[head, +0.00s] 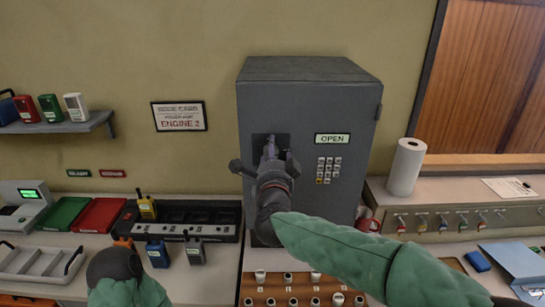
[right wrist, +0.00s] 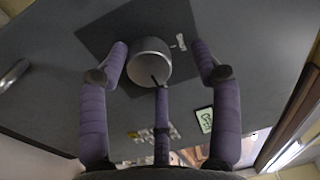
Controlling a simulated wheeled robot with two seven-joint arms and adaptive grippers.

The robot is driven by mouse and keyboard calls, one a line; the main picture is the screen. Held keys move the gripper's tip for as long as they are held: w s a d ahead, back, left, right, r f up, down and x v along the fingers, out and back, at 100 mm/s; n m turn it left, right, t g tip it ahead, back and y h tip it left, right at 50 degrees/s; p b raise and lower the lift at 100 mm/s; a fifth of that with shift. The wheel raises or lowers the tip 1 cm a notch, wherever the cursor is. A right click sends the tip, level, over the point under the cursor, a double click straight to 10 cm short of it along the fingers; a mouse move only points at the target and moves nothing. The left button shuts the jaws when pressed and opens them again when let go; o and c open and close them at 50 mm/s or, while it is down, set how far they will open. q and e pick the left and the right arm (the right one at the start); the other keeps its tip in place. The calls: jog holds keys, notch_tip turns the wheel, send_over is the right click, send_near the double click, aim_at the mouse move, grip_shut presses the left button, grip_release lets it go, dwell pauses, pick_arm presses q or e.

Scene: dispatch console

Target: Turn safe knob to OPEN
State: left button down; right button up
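The grey safe (head: 300,90) stands against the wall, with a green-lit OPEN sign (head: 332,139) and a keypad (head: 328,170) on its front. In the head view my right gripper (head: 268,150) is in front of the safe's dark plate and hides the knob. In the right wrist view the round silver knob (right wrist: 150,62) with a dark pointer sits between the spread purple fingers of the right gripper (right wrist: 162,62). The left finger is close to the knob; a gap shows on the right. My left gripper (head: 122,250) is low at the left, its fingers mostly hidden.
Radios (head: 157,252) and a charger dock (head: 195,215) stand on the counter left of the safe. A red mug (head: 367,221), a paper roll (head: 406,167) and a switch panel (head: 470,222) are to the right. A pegged board (head: 262,290) lies below the safe.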

jog(key=shift+a+f, duration=0.2)
jog(key=shift+a, duration=0.05)
jog(key=s, duration=1.2)
jog(key=shift+f, duration=0.35)
